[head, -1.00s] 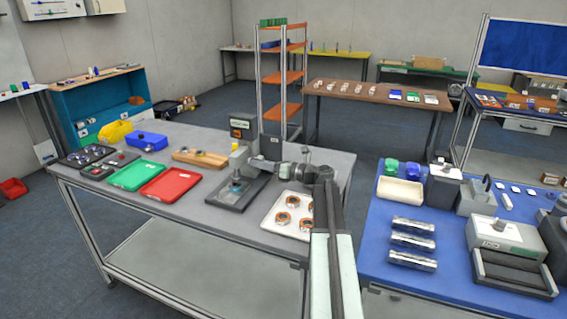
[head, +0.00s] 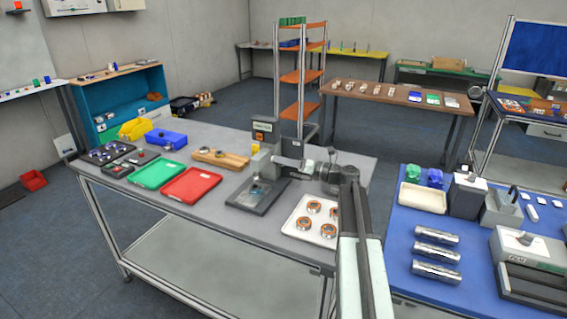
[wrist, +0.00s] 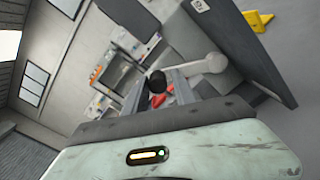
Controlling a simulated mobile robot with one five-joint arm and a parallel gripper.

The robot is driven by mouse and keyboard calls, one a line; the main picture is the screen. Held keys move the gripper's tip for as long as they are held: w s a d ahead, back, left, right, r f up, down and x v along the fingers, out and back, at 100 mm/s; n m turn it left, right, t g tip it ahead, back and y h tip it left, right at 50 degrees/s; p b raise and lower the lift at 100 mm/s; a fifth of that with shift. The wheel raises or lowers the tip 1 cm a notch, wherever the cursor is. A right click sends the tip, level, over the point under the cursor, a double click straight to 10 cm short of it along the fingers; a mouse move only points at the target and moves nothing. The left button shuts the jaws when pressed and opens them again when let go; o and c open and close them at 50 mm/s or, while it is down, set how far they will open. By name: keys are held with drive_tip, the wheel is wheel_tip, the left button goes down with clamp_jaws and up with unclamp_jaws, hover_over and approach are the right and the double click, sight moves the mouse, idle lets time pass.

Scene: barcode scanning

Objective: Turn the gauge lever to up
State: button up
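The gauge (head: 264,132) is a dark grey upright unit with an orange label, standing over a dark base plate (head: 247,207) on the grey table. In the wrist view its grey housing (wrist: 243,45) is at the upper right. The lever (wrist: 207,65) is a pale arm ending in a black ball knob (wrist: 157,82), which points left in that tilted picture. My gripper (wrist: 162,85) is open, its two grey fingers apart near the knob. I cannot tell whether they touch it.
A white tray (head: 296,226) with several orange-ringed parts lies just right of the base plate. Red (head: 191,186) and green (head: 159,173) trays and a wooden block (head: 221,159) are to the left. A blue-topped table (head: 403,258) with metal cylinders stands at the right.

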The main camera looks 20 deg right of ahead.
drive_tip(key=shift+o, duration=0.6)
drive_tip(key=shift+a, duration=0.15)
drive_tip(key=v, duration=0.7)
drive_tip(key=shift+s+d, duration=0.25)
drive_tip(key=shift+s+f, duration=0.1)
